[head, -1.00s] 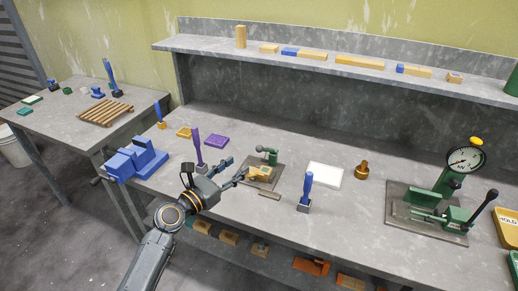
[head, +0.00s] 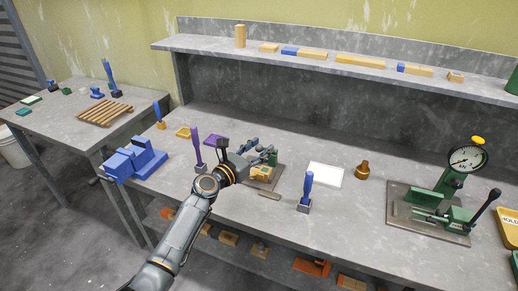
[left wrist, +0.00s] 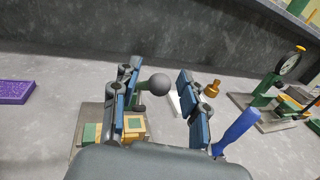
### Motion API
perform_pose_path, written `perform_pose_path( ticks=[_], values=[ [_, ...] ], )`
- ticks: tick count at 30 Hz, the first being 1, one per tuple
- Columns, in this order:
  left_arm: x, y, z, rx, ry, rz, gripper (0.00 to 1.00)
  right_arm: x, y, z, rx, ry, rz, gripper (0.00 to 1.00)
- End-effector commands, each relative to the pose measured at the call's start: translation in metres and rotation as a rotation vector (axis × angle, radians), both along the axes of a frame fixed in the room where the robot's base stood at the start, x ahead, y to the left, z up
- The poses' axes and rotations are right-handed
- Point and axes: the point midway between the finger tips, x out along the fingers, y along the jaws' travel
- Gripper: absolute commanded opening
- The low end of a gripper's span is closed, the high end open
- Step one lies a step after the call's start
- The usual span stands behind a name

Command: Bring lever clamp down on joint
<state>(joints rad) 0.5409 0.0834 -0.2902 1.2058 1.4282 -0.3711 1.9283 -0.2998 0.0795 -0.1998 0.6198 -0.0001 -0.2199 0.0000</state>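The green lever clamp (head: 273,160) stands on a small grey plate beside the wooden joint (head: 261,173). In the left wrist view the joint (left wrist: 133,124) shows low, left of centre. The lever's dark ball knob (left wrist: 158,84) appears between the two blue-padded fingers, with space on both sides. My left gripper (head: 261,150) is open at the clamp, its fingers partly covering it in the head view. Its fingers also show in the left wrist view (left wrist: 160,75). Whether the knob is fully at fingertip depth is hard to tell. My right gripper is not in view.
A purple upright tool (head: 197,148) stands close to my left arm. A blue-handled tool (head: 307,188) stands right of the clamp, near a white pad (head: 325,175). A blue vise (head: 135,160) is at left, a green gauge press (head: 452,185) at right.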

Motion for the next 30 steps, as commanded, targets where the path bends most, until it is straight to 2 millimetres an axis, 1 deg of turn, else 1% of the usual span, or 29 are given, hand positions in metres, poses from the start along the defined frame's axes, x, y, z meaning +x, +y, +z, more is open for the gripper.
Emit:
perform_pose_path(
  ticks=[1,6,17,26,30],
  values=[
    [0.000,0.000,0.000,0.000,0.000,0.000,0.34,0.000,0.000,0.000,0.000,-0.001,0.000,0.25],
    [0.000,0.000,0.000,0.000,0.000,0.000,0.00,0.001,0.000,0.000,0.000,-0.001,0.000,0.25],
    [-0.002,0.001,-0.003,0.001,0.001,0.000,0.00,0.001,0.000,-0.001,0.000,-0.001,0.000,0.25],
    [-0.008,0.002,-0.013,0.003,0.006,-0.003,0.00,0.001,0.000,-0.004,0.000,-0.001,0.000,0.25],
    [-0.012,0.004,-0.022,0.002,0.008,-0.002,0.00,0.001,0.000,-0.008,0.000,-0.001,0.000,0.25]
  ],
)
